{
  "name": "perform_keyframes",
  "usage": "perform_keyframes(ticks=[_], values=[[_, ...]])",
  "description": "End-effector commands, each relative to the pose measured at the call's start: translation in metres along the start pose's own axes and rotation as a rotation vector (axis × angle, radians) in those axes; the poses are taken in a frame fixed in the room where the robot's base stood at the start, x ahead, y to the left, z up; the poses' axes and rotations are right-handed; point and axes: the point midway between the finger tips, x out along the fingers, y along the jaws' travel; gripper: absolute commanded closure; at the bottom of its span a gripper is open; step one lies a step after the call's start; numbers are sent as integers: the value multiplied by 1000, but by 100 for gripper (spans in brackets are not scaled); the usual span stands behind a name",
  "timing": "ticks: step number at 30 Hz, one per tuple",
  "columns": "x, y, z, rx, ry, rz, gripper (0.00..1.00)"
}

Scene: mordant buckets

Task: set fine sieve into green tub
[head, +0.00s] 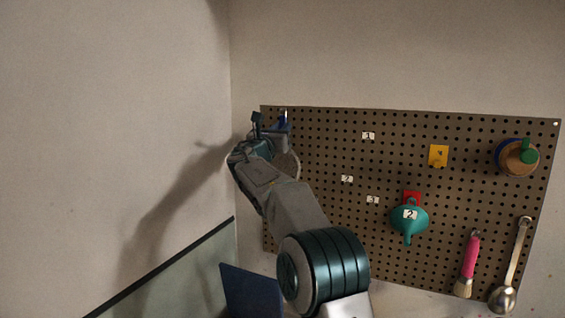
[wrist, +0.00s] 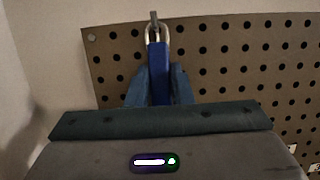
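A blue handle (wrist: 159,72) with a metal loop at its top hangs from a hook at the pegboard's upper left. It also shows in the head view (head: 285,116). A pale curved rim (head: 297,163) below it, partly behind my arm, looks like the sieve's hoop; the mesh is hidden. My gripper (head: 276,130) is at the handle, and its two fingers (wrist: 160,86) lie close against both sides of it. The loop is still around the hook. No green tub is in view.
The brown pegboard (head: 330,222) also holds a teal funnel (head: 408,218), a pink-handled brush (head: 469,265), a ladle (head: 503,298) and a round brown item with a green part (head: 517,158). A wall stands close on the left. A dark blue panel (head: 249,291) is below my arm.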

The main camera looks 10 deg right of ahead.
Motion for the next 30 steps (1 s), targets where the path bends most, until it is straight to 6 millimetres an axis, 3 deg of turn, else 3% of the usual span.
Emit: perform_keyframes(ticks=[30], values=[[3,0,12,0,-3,-1,97]])
